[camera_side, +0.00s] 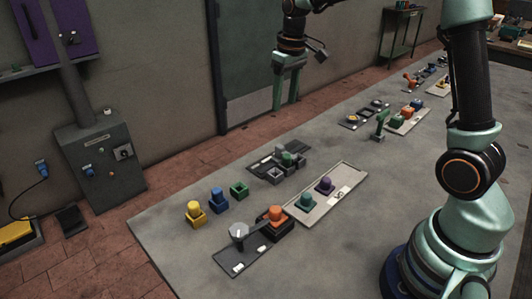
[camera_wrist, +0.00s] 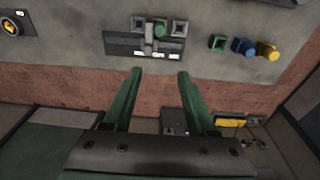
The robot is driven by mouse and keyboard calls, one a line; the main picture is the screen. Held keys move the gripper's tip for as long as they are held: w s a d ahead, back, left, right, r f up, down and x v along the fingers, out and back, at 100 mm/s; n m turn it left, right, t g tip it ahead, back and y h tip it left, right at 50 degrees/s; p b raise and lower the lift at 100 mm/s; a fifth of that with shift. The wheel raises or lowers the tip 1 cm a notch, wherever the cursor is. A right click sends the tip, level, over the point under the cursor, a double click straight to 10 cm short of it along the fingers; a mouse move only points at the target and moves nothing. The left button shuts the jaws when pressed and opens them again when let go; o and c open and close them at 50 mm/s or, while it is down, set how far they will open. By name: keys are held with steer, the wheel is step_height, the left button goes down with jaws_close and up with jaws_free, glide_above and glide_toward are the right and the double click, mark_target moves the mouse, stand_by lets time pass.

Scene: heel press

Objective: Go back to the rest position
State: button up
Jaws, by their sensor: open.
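My gripper (camera_side: 287,88) hangs high in the side view, in front of the grey door and above the far edge of the table. Its two green fingers point down, stand apart and hold nothing. In the wrist view my gripper (camera_wrist: 161,74) is also open and empty, with the floor and the table edge beyond the fingertips. No mark for the rest position shows in either view.
The grey table (camera_side: 350,225) carries a dark tray with grey holders (camera_side: 275,174), yellow (camera_side: 194,213), blue (camera_side: 218,200) and green (camera_side: 239,189) pieces, a light tray (camera_side: 306,215) and a dark press plate (camera_side: 233,264). A green upright tool (camera_side: 380,125) stands farther back. The air around my gripper is clear.

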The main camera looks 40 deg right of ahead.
steer(key=s+a+r+t, duration=0.2)
steer(key=s+a, duration=0.1)
steer(key=s, duration=0.5)
steer(key=s+a+r+t, duration=0.1)
steer(key=s+a, duration=0.3)
steer(key=s, duration=0.5)
steer(key=shift+r+t, duration=0.4)
steer(key=shift+t, duration=0.2)
